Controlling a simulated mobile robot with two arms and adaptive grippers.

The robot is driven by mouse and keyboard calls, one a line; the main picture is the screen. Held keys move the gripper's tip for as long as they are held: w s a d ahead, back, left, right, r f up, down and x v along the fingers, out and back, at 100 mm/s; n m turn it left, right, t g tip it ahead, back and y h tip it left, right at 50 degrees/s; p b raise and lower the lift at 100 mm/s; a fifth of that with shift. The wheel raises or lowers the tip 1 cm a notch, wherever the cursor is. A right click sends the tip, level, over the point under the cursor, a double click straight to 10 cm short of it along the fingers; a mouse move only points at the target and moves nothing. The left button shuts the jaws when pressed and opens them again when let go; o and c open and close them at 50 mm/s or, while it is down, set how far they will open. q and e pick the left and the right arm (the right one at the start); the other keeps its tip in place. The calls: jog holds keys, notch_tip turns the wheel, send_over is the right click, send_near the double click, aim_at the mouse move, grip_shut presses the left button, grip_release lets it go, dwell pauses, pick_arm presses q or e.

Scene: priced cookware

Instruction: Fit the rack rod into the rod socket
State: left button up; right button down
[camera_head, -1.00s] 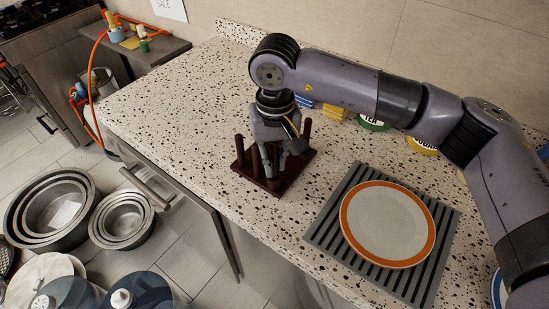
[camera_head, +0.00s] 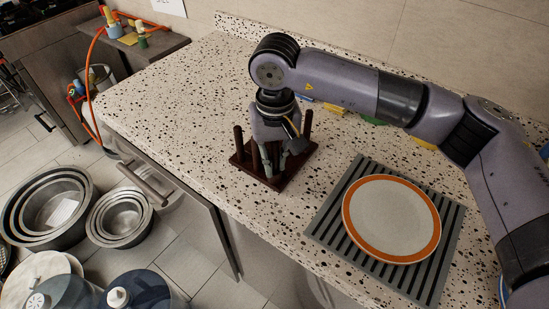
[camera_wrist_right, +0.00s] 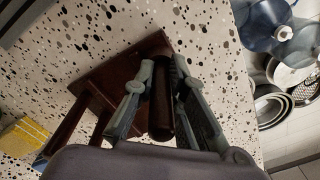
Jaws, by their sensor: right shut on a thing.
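The dark brown wooden rack (camera_head: 243,165) stands on the speckled counter, with upright rods such as the left one (camera_head: 239,141) and the right one (camera_head: 308,123). My right gripper (camera_head: 276,164) points down over the rack and partly hides it. In the right wrist view my right gripper (camera_wrist_right: 163,88) is shut on a dark brown rack rod (camera_wrist_right: 161,112). The rack base (camera_wrist_right: 110,65) lies beyond the fingers there. The rod's far end overlaps the base edge in that view; the socket is hidden, and I cannot tell whether the rod is in it. My left gripper is not in view.
A white plate with an orange rim (camera_head: 390,220) lies on a grey slatted mat (camera_head: 325,228) right of the rack. The counter's front edge is close to the rack. Pots (camera_head: 62,207) stand on the floor at left. The counter left of the rack is clear.

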jog(key=c, duration=1.5)
grip_release()
jog(key=shift+f, duration=0.1)
jog(key=shift+c, duration=0.2)
notch_tip(320, 180, up, 12)
jog(key=shift+r, duration=0.1)
